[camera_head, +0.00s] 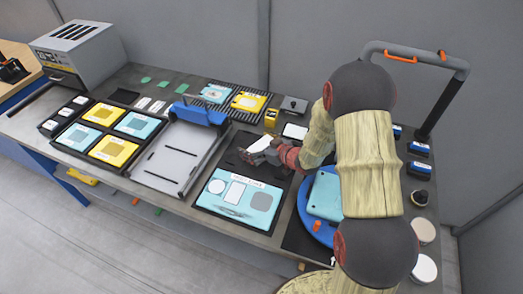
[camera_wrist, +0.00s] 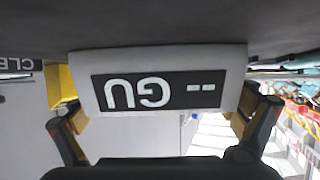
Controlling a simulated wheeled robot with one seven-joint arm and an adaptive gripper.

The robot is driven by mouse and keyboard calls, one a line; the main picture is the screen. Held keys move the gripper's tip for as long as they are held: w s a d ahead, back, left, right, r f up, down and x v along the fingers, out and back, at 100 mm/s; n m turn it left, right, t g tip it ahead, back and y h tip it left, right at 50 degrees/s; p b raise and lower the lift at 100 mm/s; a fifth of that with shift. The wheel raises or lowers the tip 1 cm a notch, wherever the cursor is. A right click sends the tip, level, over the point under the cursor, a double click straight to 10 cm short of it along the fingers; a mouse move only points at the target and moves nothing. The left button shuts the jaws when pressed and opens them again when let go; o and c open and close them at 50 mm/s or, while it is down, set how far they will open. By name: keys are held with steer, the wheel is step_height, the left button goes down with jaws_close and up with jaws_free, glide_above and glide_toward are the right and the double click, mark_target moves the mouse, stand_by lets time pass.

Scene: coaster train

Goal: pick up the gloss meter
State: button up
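The gloss meter (camera_wrist: 158,82) is a pale grey-white block with a dark display that reads "GU" and two dashes. It appears upside down in the wrist view. My gripper (camera_wrist: 160,120) has its fingers spread wide, one on each side of the meter. The yellow pads sit close to its sides; firm contact cannot be made out. In the head view my gripper (camera_head: 273,151) is low over the middle of the bench, beside a pale shape that is probably the meter. My arm covers part of that area.
A pale blue panel (camera_head: 264,204) lies in front of my gripper. A blue round stand (camera_head: 310,222) with a teal block (camera_head: 325,195) is to the right. A grey tray with a blue bar (camera_head: 201,115) is to the left. Yellow and teal plates fill the bench's left part.

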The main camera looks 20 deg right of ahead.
steer(key=c, duration=1)
steer(key=shift+r, duration=0.1)
steer(key=shift+c, duration=0.2)
